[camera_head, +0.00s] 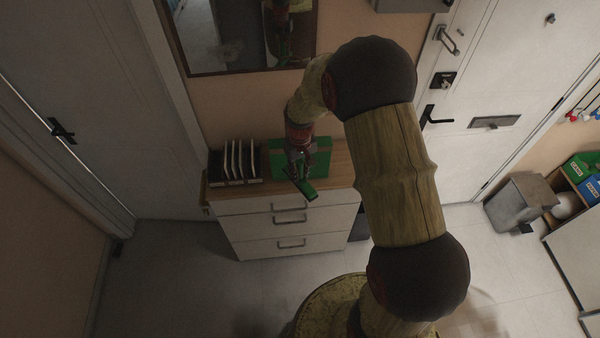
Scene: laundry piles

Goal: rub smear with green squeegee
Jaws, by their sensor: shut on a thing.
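The green squeegee (306,189) is held by my gripper (298,168), which is shut on it. The squeegee hangs tilted at the front edge of the drawer cabinet's top, and I cannot tell whether it touches the cabinet. A faint pale patch that looks like a smear (230,50) shows on the mirror (215,30), above and to the left of my gripper. The squeegee is apart from this patch. My wrist partly covers the view of the fingers.
The drawer cabinet (285,222) stands against the wall. On it are a black file rack (236,163) and a flat green item (318,160). A white door (500,100), a grey bin (520,200) and shelf boxes (580,167) are at right. Floor at left is clear.

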